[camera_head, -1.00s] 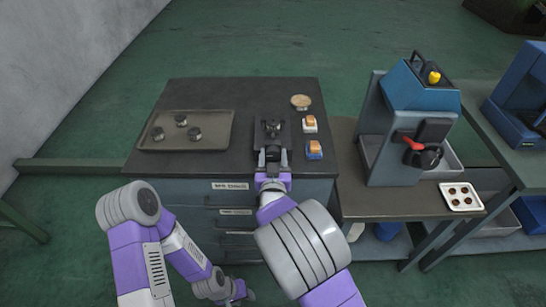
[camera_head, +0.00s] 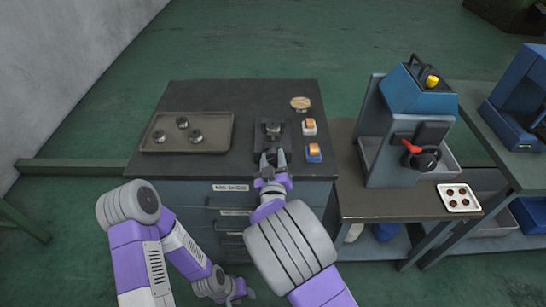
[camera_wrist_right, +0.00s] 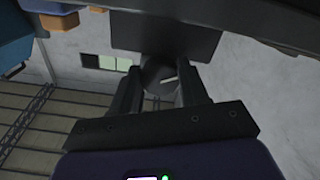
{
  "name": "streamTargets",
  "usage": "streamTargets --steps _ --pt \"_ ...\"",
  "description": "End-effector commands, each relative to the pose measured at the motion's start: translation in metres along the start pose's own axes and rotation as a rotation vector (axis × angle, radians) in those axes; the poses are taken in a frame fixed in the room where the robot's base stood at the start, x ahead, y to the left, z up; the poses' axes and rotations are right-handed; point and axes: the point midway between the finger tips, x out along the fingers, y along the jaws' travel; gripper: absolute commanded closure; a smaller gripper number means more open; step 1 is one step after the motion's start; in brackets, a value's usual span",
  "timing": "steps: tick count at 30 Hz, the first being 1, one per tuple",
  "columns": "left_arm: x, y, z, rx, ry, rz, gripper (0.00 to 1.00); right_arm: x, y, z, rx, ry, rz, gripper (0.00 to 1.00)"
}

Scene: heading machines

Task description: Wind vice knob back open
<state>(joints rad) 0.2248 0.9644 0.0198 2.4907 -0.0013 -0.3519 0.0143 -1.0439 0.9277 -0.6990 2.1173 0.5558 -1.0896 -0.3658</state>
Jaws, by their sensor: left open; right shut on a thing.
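The small dark vice (camera_head: 273,130) sits on the black top of the drawer cabinet, near its front edge. My right gripper (camera_head: 271,158) reaches it from the front and covers the knob in the head view. In the right wrist view the round dark vice knob (camera_wrist_right: 158,75) sits between the two fingers of my right gripper (camera_wrist_right: 157,88), which are shut on it. My left gripper (camera_head: 240,292) hangs low in front of the cabinet, empty and away from the vice; its fingers are small in view, and it is open.
A tray (camera_head: 215,122) with several round metal parts lies left of the vice. A blue machine with a red lever (camera_head: 411,146) stands further right.

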Motion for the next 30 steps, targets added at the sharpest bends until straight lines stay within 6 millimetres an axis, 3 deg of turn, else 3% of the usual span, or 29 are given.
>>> streamTargets --steps 18,30 --pt "-0.03 0.011 0.001 0.0 0.0 0.0 0.57 0.0 0.001 -0.001 -0.589 -0.001 -0.002 0.86" --pt "-0.042 0.015 0.002 0.0 0.0 0.0 0.57 0.0 0.002 -0.001 -0.87 -0.001 -0.001 0.86"
